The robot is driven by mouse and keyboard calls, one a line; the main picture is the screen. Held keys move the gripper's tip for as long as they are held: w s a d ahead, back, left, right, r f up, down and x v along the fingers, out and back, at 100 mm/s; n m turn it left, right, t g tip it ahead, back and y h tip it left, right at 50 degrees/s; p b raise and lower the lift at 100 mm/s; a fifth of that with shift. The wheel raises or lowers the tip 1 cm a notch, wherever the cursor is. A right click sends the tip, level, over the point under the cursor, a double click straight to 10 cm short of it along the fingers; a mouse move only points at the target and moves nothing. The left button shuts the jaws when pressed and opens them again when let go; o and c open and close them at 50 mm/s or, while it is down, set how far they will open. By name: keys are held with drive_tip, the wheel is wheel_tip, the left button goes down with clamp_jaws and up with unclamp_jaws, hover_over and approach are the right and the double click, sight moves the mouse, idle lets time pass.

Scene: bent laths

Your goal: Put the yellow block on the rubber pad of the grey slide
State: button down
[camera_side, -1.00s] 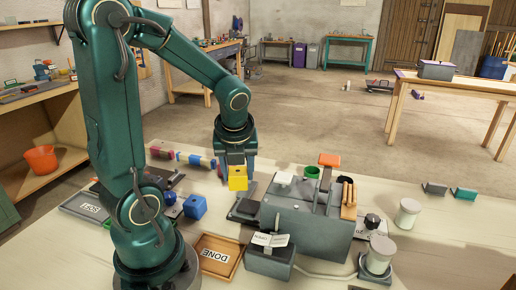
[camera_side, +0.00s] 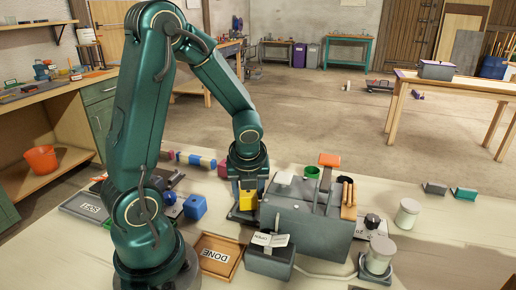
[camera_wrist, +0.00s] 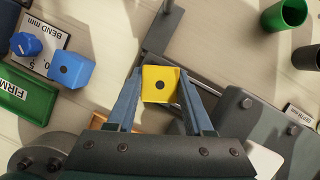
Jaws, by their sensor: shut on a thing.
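My gripper (camera_side: 248,191) is shut on the yellow block (camera_side: 248,201), just left of the grey machine. In the wrist view the yellow block (camera_wrist: 160,84), with a dark dot on its face, sits between the two blue-grey fingers of my gripper (camera_wrist: 160,76). The grey slide (camera_side: 238,215) shows as a dark flat piece beside the machine, under and around the block. Its grey rails (camera_wrist: 168,35) show beyond the block in the wrist view. The rubber pad is hidden or not distinct. I cannot tell whether the block touches it.
The grey machine (camera_side: 300,217) stands close on the right of my gripper. A blue block (camera_side: 195,207) lies to the left. A wooden DONE tray (camera_side: 213,262) is in front.

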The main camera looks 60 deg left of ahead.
drive_tip(key=c, duration=0.6)
unclamp_jaws()
drive_tip(key=shift+f, duration=0.1)
drive_tip(key=shift+d+r, duration=0.1)
drive_tip(key=shift+r, duration=0.4)
drive_tip(key=v, duration=1)
drive_tip(key=s+d+n+t+h, duration=0.1)
drive_tip(key=d+n, duration=0.2)
drive_tip(key=n, duration=0.4)
drive_tip(key=s+d+r+n+t+h, duration=0.1)
drive_tip(key=d+n, duration=0.3)
drive_tip(key=n, duration=0.4)
drive_tip(key=s+d+r+n+t+h, duration=0.1)
drive_tip(key=s+d+n+h, duration=0.1)
drive_tip(key=n, duration=0.5)
drive_tip(key=shift+s+d+n+t, duration=0.3)
drive_tip(key=shift+s+d+t, duration=0.15)
drive_tip(key=shift+d, duration=0.35)
